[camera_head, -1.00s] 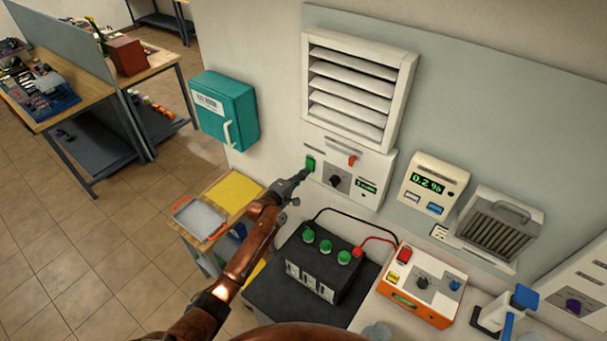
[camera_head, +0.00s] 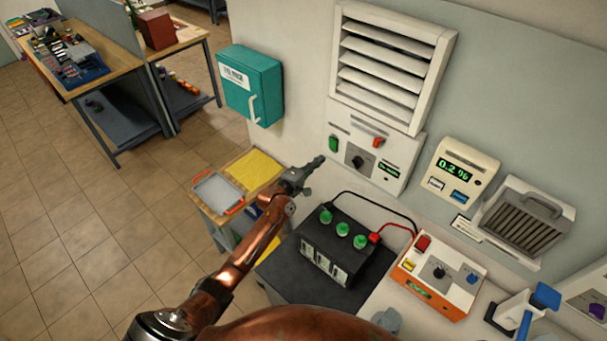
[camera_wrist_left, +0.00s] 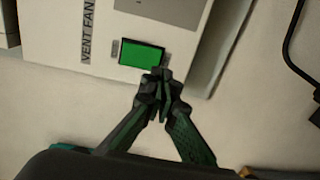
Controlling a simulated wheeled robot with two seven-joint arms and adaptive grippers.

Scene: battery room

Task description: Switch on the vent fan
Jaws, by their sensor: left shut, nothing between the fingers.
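The vent fan's white control panel (camera_head: 406,160) is on the wall under a louvred vent (camera_head: 392,65). It has a green button (camera_head: 333,144), a black knob (camera_head: 356,160), a red switch (camera_head: 377,142) and a small display with green characters. In the left wrist view the bright green button (camera_wrist_left: 142,54) sits beside a "VENT FAN" label (camera_wrist_left: 88,36). My left gripper (camera_head: 319,162) is shut and empty, just below and left of the button. In the left wrist view its closed fingertips (camera_wrist_left: 160,76) overlap the button's lower edge; contact cannot be told. My right gripper is not in view.
A black battery (camera_head: 330,250) with green caps and cables stands below the panel. An orange-and-white device (camera_head: 440,283) and a meter reading 0.2 % (camera_head: 458,172) are to the right. A teal cabinet (camera_head: 252,87) and a tray table (camera_head: 253,168) are left.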

